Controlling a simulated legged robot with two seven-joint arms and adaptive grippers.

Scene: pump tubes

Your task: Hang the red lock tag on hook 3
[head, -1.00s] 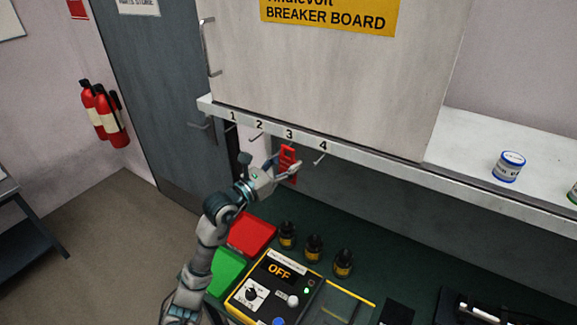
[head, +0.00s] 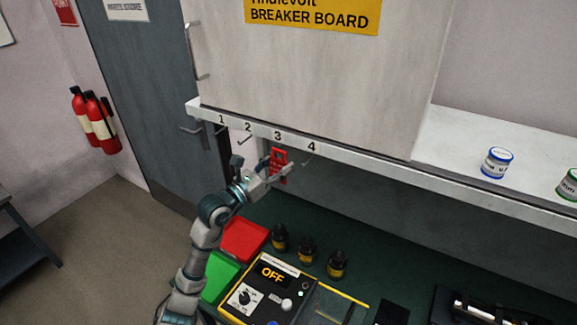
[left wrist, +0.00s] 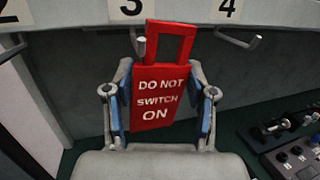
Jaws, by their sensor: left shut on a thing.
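The red lock tag (head: 279,160) shows below the label 3 on the shelf edge. In the left wrist view the tag (left wrist: 158,98) is upright, reads "DO NOT SWITCH ON", and has a square loop at its top. My left gripper (left wrist: 160,105) is shut on the tag's body, one finger on each side; it also shows in the head view (head: 279,175). Hook 3 (left wrist: 140,46) is at the left side of the loop in the picture. I cannot tell whether it touches the loop, and it does not show through the opening. My right gripper is not in view.
Hook 4 (left wrist: 238,40) is to the right of the tag and hook 2 (head: 245,139) to the left. The shelf edge (head: 370,165) runs just above.

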